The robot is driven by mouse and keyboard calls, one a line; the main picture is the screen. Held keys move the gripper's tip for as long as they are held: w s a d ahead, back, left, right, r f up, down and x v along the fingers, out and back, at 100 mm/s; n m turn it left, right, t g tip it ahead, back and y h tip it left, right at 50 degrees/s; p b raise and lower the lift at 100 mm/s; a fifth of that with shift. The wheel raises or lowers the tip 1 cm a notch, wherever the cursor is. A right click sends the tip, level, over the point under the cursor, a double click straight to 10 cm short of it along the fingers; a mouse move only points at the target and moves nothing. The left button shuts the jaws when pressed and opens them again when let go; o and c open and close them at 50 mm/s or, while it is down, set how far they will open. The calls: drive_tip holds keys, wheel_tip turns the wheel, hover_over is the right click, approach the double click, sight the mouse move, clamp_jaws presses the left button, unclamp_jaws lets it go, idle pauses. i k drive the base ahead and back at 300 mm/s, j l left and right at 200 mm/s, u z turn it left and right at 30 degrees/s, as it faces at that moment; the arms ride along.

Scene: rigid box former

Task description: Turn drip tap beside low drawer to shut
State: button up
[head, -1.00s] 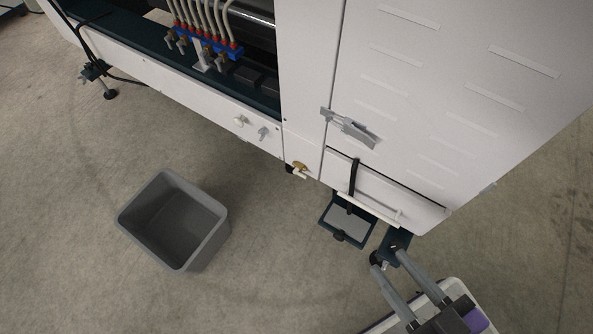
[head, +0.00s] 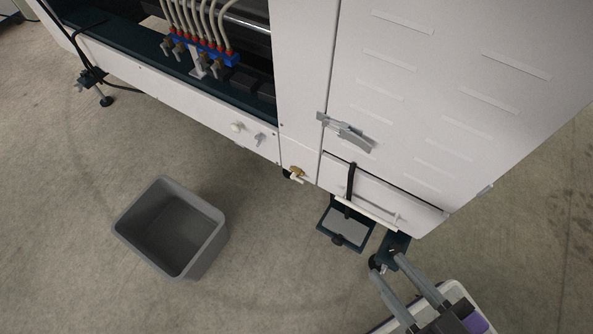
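The drip tap (head: 297,172) is a small brass fitting with a pale end. It sits low on the white machine, just left of the low drawer (head: 375,193). It is too small to tell how its handle is turned. The low drawer has a white front with a pale bar and a black strap (head: 350,180) over it. My gripper (head: 384,255) is at the lower right, with two long grey fingers pointing up and left. The fingers are apart with nothing between them. Their tips are below and right of the tap, near the machine's lower corner.
A grey open bin (head: 213,222) stands on the concrete floor left of the tap. A dark bracket with a grey plate (head: 346,224) sits below the drawer. A metal latch (head: 347,132) juts out above the drawer. Two small knobs (head: 237,127) are left of the tap.

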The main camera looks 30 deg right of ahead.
sight(294, 176)
drive_tip(key=i+j, duration=0.1)
drive_tip(key=j, duration=0.3)
drive_tip(key=i+j+u, duration=0.15)
drive_tip(key=j, duration=0.6)
drive_tip(key=i+j+u, duration=0.1)
drive_tip(key=j, duration=0.25)
drive_tip(key=i, duration=0.05)
